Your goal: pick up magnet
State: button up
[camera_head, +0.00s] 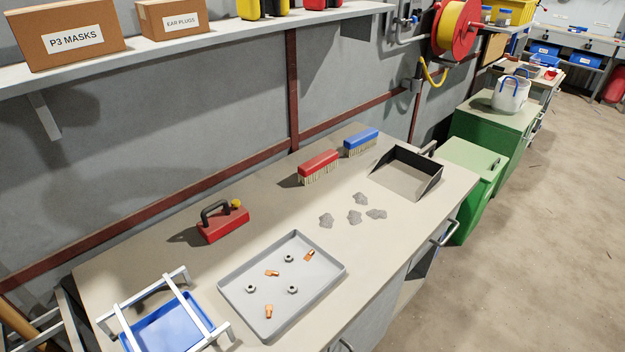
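The magnet (223,223) appears to be the red block with a black arched handle and a yellow knob. It stands upright on the workbench (300,206), left of the middle and behind the grey tray (226,289). Nothing touches it and its handle is clear on top. My gripper is not in view.
The tray holds nuts and copper-coloured pieces. A blue tray (168,329) under a white frame (110,315) stands front left. Red (318,165) and blue (361,139) brushes, grey debris piles (355,217) and a dustpan (408,176) lie right. A shelf (225,36) overhangs behind.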

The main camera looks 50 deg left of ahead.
aim_at(221, 223)
jog(key=i, duration=0.8)
jog(key=u, duration=3.1)
jog(key=i, duration=0.5)
